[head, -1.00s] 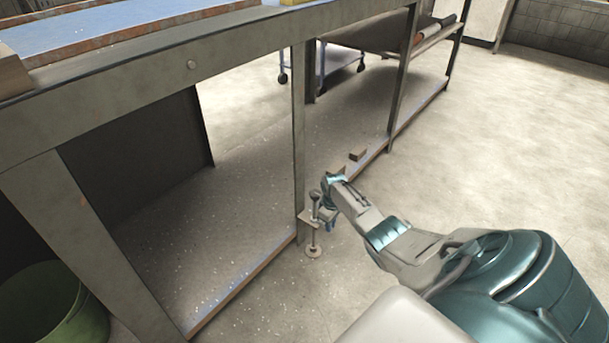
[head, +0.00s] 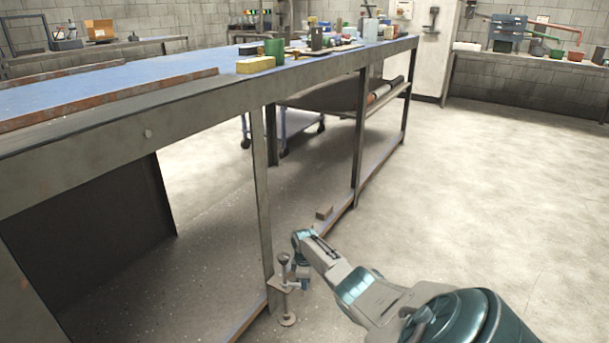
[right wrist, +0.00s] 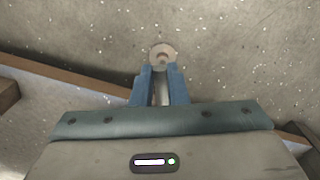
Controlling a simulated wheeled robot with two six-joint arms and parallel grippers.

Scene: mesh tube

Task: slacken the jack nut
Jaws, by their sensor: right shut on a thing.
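The levelling jack (head: 286,295) stands upright at the foot of a bench leg, with a dark round knob on top, a bracket plate and a round foot on the floor. My right gripper (head: 302,274) reaches in from the right at the jack's bracket height. In the right wrist view, its blue fingers (right wrist: 161,88) are closed on a narrow grey metal piece, which I take for the jack nut (right wrist: 161,87). A pale round disc (right wrist: 162,55) shows just beyond the fingertips. The fingers hide most of the nut. My left gripper is out of view.
The long workbench (head: 200,110) carries a yellow block (head: 255,65), a green box (head: 274,50) and other items. A wheeled cart (head: 290,130) stands behind the bench. The floor at the right is clear.

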